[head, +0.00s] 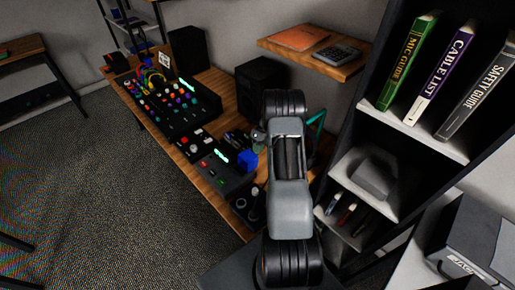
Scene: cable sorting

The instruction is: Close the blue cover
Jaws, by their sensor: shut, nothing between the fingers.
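The blue cover (247,160) is a small bright blue block shape at the right end of a dark device with a lit green display (221,155), on the wooden desk. It seems to stand up from the device; its hinge and exact angle are too small to tell. My gripper (258,137) shows only as a small grey shape just behind and above the blue cover, beside my arm. It is shut, with nothing held. My arm hides part of it, and I cannot tell whether it touches the cover.
A mixer panel (178,101) with coloured knobs and cables fills the desk's left part. Black speakers (261,84) stand behind. A wooden shelf (313,57) holds a calculator. A dark bookcase (433,122) with books stands close on the right.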

